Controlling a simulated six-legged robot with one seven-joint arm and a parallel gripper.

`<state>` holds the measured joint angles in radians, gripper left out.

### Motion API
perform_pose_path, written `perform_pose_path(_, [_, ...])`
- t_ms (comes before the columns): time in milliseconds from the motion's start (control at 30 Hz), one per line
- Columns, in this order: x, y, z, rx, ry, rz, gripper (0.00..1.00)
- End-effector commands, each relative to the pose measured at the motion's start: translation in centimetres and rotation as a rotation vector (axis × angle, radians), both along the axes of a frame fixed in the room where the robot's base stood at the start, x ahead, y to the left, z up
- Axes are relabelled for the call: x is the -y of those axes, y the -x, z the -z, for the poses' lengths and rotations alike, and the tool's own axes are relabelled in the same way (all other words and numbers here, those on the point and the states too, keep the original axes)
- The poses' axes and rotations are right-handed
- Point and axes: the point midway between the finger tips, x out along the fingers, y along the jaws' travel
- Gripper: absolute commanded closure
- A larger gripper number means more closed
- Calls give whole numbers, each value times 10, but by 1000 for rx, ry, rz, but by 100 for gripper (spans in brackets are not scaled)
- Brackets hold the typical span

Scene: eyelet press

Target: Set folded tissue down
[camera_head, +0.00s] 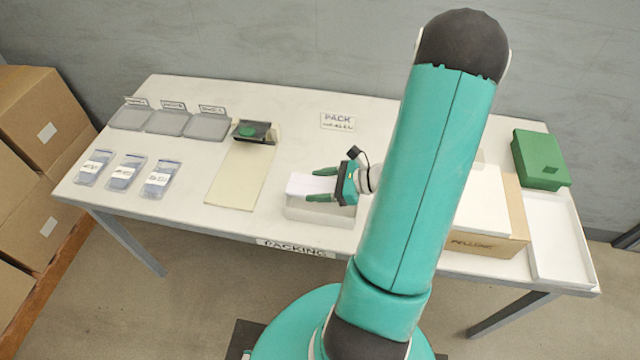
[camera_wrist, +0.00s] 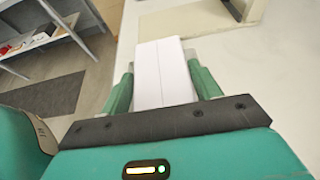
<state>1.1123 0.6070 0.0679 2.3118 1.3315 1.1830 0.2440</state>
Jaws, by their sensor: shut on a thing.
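The folded tissue (camera_wrist: 162,72) is a white block with a crease down its middle. In the wrist view it sits between the two green fingers of my gripper (camera_wrist: 164,88). In the head view my gripper (camera_head: 322,185) is shut on the tissue (camera_head: 302,183), over a low pale box (camera_head: 318,214) near the table's front edge. I cannot tell whether the tissue touches the box or is just above it. My arm hides part of the table to the right of the gripper.
A cream mat (camera_head: 238,178) with a dark press (camera_head: 254,131) lies left. Grey trays (camera_head: 206,126) and labelled packets (camera_head: 160,180) are further left. A cardboard box (camera_head: 513,215), a green box (camera_head: 540,158) and a white tray (camera_head: 560,240) stand right.

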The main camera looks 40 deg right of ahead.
Motion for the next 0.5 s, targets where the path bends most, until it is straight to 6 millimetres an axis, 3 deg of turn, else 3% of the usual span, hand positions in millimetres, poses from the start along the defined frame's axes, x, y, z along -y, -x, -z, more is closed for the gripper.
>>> perform_pose_path(500, [0,0,12,-1,-1,-1,58])
